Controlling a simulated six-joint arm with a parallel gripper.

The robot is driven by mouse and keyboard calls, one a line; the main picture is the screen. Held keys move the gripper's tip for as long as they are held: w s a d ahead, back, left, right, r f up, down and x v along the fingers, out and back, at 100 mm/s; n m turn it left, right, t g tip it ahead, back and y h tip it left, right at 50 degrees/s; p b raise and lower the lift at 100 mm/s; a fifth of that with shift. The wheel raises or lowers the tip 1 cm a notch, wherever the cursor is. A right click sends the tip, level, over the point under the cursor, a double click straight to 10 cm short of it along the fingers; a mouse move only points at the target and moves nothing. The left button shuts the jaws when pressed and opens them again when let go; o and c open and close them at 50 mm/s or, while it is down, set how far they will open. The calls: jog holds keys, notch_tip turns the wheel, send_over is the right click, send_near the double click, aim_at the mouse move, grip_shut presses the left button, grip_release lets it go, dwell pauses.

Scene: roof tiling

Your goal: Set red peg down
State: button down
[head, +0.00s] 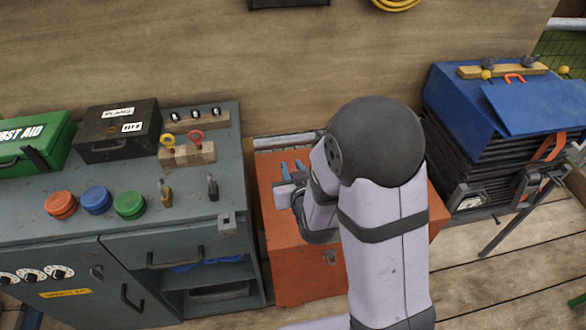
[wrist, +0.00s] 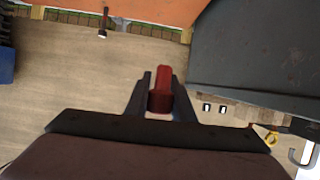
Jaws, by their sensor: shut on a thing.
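The red peg (wrist: 160,101) is between the two fingers of my gripper (wrist: 161,78) in the wrist view. The gripper is shut on it, and the peg's narrower end points up the picture, away from the wrist. In the head view my gripper (head: 284,195) is in front of the orange chest (head: 300,270), right of the grey workbench. I cannot make out the peg in the head view. My arm covers much of the chest.
The grey workbench (head: 75,220) carries red, blue and green round knobs, two padlocks, a wooden block (head: 187,155) with yellow and red rings, a black box (head: 115,132) and a green first aid box (head: 38,142). A blue-topped stack (head: 455,110) stands at right.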

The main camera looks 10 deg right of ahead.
jog(key=w+f+n+y+b, duration=0.1)
jog(key=w+f+b, duration=0.4)
jog(key=w, duration=0.7)
jog(key=y+b, duration=0.1)
jog(key=b, duration=0.3)
send_over(291, 161)
notch_tip(291, 161, down, 3)
jog(key=shift+f, duration=3)
jog(key=shift+f, duration=0.1)
jog(key=shift+f+b, duration=0.35)
jog(key=shift+f, duration=1.4)
jog(key=shift+f, duration=0.2)
jog(key=c, duration=1.5)
grip_release()
